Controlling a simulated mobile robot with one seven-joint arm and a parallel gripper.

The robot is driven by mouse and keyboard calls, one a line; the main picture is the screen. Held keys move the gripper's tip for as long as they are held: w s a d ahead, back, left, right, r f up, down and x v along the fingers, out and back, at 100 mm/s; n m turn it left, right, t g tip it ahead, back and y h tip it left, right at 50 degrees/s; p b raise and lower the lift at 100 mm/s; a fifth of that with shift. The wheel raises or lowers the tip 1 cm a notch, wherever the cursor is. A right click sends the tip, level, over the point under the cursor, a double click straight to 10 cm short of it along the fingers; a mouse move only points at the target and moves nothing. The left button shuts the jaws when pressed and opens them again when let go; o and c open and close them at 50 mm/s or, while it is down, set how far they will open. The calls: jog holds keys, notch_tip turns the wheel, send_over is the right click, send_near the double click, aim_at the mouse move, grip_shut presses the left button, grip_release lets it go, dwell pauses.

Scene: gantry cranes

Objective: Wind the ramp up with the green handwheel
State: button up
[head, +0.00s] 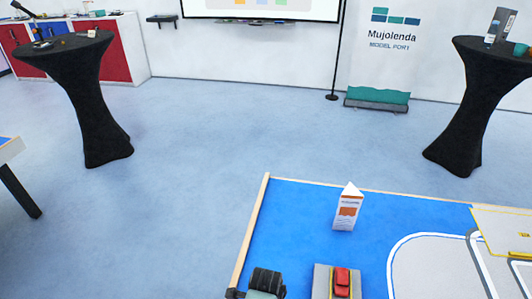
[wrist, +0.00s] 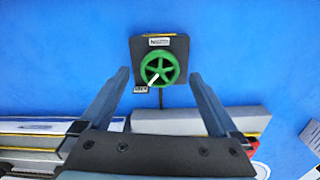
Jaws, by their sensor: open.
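The green handwheel (wrist: 160,67) is a spoked wheel on a dark square base on the blue surface, in the upper middle of the wrist view. A small label sits above the wheel and another at its lower left. My gripper (wrist: 158,76) is open and empty. Its fingers stand left and right of the wheel in the picture, apart from it; the height between them is hard to judge. Long grey pieces (wrist: 36,128) lie behind the gripper body; I cannot tell whether one is the ramp. The handwheel cannot be made out in the head view.
The blue table (head: 300,215) has a wooden rim. A white and orange folded card (head: 347,212) stands on it. A red toy vehicle (head: 341,280) sits on a grey piece at the bottom edge. Black-draped tables (head: 85,95) (head: 470,110) stand beyond, with open floor between.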

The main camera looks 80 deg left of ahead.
notch_tip(320, 180, up, 11)
dwell(0.3)
dwell(1.6)
